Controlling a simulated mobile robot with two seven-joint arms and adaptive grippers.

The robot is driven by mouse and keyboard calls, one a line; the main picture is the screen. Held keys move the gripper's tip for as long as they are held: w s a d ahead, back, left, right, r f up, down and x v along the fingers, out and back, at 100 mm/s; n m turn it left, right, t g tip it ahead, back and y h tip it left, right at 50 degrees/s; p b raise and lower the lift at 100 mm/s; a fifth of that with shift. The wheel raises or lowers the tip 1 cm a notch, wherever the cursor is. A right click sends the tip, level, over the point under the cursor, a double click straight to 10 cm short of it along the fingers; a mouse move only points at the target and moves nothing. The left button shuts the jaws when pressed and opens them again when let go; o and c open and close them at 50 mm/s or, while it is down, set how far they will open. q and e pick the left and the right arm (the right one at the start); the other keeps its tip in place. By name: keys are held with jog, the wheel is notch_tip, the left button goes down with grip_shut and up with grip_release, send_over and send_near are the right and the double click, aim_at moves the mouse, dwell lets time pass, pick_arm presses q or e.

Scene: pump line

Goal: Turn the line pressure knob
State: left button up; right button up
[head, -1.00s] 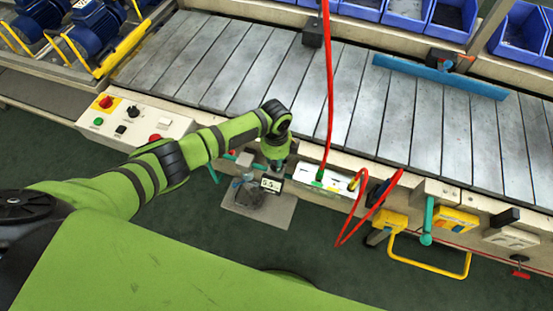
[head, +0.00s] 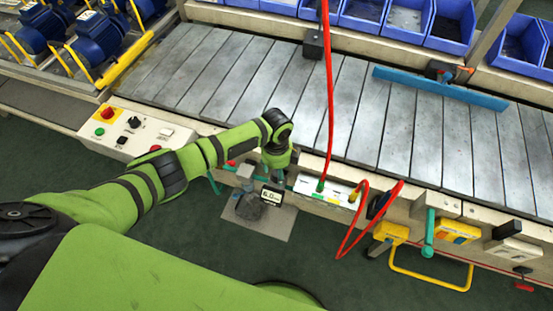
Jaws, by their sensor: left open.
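A small pressure display (head: 271,195) with light digits on a dark face hangs at the conveyor's front edge, above a grey plate (head: 272,226) on the floor. Its digits look like 6.0, though they are small. My left gripper (head: 277,173) points down just above the display and is mostly hidden under my own wrist. Its fingers are open. I cannot make out the line pressure knob; my wrist and gripper cover the spot over the display. Whether the fingers touch it cannot be told. My right gripper is out of view.
A control box (head: 133,130) with red, green and black buttons is at the left. A white port block (head: 325,190) with red hoses (head: 328,90) stands just right of my gripper. A teal handle (head: 429,233) and yellow bar (head: 430,279) stick out farther right.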

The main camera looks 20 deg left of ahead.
aim_at(276, 174)
pick_arm(q)
notch_tip(276, 174, up, 11)
jog(key=shift+s, duration=0.15)
jog(key=shift+a+f, duration=0.1)
dwell(0.4)
